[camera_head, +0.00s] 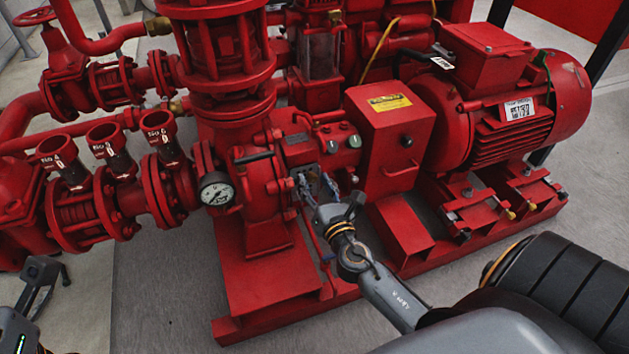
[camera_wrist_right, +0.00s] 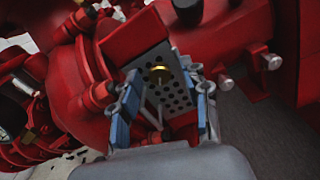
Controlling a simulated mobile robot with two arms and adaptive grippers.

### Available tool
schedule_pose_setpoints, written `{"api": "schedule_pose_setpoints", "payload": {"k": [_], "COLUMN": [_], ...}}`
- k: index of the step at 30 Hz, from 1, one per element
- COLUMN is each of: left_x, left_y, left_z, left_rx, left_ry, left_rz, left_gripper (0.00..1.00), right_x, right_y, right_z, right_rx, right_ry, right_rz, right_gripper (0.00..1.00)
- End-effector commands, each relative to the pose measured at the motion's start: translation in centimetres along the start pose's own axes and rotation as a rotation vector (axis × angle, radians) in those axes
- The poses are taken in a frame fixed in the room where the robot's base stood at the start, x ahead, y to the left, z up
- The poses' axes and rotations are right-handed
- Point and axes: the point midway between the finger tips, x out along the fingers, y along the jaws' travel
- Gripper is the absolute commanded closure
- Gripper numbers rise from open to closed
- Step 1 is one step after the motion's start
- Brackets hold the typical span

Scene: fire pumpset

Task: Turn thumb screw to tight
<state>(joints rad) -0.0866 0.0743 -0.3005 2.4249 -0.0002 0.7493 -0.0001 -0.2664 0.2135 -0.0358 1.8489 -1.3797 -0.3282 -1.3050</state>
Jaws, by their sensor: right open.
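The brass thumb screw (camera_wrist_right: 159,74) shows in the right wrist view in front of a dark perforated plate on the red pump. My right gripper (camera_wrist_right: 164,98) is open, with one blue-padded finger on each side of the screw's line of view. I cannot tell whether either finger touches it. In the head view the right gripper (camera_head: 317,186) points at the pump casing below the green-marked fittings, and the screw cannot be made out there. My left gripper (camera_head: 45,278) is partly in view at the lower left, away from the pump; its opening is unclear.
A pressure gauge (camera_head: 216,190) sits left of the right gripper. A red box with a yellow label (camera_head: 390,102) stands close on its right, with a large motor (camera_head: 510,110) beyond. Red pipes and valves fill the left. Grey floor (camera_head: 160,300) is open in front.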

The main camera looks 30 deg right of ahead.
Motion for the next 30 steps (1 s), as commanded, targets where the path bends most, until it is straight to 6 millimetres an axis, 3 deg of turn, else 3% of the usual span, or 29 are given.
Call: {"api": "schedule_pose_setpoints", "payload": {"k": [11, 18, 30], "left_x": [-0.02, -0.02, -0.24], "left_y": [0.01, 0.01, 0.01], "left_z": [0.01, 0.01, 0.08], "left_rx": [-0.001, -0.001, 0.000], "left_ry": [0.000, 0.000, -0.003], "left_rz": [0.000, 0.000, 0.000], "left_gripper": [1.00, 1.00, 1.00], "right_x": [0.60, 0.58, 0.56], "right_y": [0.01, 0.01, 0.00], "right_z": [-0.02, -0.02, -0.06], "right_rx": [0.001, 0.001, 0.052], "right_ry": [0.001, 0.001, 0.000], "right_rz": [0.000, 0.000, 0.000], "right_gripper": [0.54, 1.00, 1.00]}}
